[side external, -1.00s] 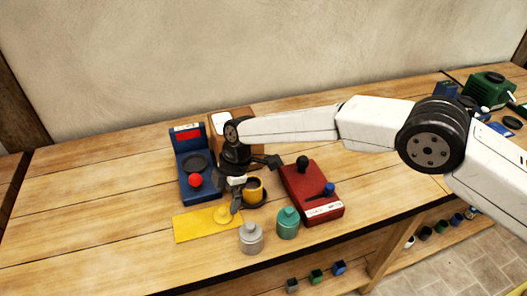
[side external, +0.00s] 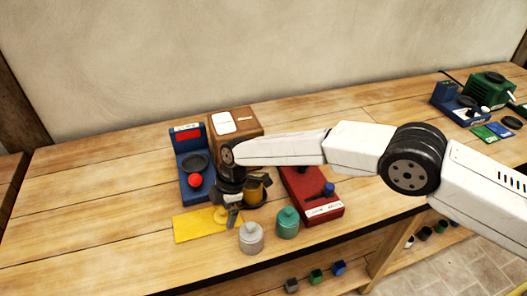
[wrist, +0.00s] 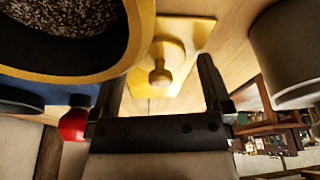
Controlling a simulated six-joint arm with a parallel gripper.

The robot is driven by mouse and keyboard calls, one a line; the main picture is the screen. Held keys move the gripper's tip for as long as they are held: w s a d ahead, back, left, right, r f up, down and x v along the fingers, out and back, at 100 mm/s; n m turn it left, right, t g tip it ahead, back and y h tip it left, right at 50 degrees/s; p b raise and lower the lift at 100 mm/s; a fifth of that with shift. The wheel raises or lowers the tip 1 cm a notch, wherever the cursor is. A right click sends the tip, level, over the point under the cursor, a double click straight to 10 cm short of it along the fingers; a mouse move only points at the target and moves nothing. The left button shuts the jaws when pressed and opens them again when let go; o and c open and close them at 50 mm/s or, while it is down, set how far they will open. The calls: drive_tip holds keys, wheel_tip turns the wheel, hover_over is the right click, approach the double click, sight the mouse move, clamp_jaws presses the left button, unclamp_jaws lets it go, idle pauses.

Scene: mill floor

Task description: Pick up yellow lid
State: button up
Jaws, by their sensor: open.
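The yellow lid (side external: 221,212) lies on a flat yellow mat (side external: 190,229) at the left front of the bench, partly hidden by my gripper in the side view. In the wrist view the lid (wrist: 174,52) shows its round knob pointing toward the camera. My gripper (side external: 236,209) is low beside the lid, pointing down. In the wrist view its two fingers are spread apart, with the knob between them in the picture and nothing held. I cannot tell whether a finger touches the lid.
A yellow cup (side external: 258,190) with dark grainy contents stands close to my gripper, filling the wrist view's upper left (wrist: 100,66). Grey (side external: 250,240) and teal (side external: 287,224) jars stand in front. A blue device (side external: 188,140), wooden box (side external: 240,121) and red device (side external: 318,208) surround the spot.

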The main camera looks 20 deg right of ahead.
sight(220, 210)
idle(0.3)
drive_tip(key=c, duration=1.2)
drive_tip(key=shift+r, duration=0.15)
drive_tip(key=shift+r, duration=1.5)
drive_tip(key=shift+s+d+r, duration=0.35)
drive_tip(key=shift+s+r, duration=0.2)
drive_tip(key=shift+r, duration=0.2)
drive_tip(key=shift+s+d+r, duration=1.2)
drive_tip(key=shift+s+r, duration=0.15)
drive_tip(key=shift+s, duration=0.4)
drive_tip(key=shift+s+d+r, duration=1.2)
drive_tip(key=shift+s+r, duration=0.2)
drive_tip(key=shift+s, duration=0.3)
drive_tip(key=shift+s+d+r, duration=1.2)
drive_tip(key=shift+s+r, duration=0.15)
drive_tip(key=shift+s, duration=0.4)
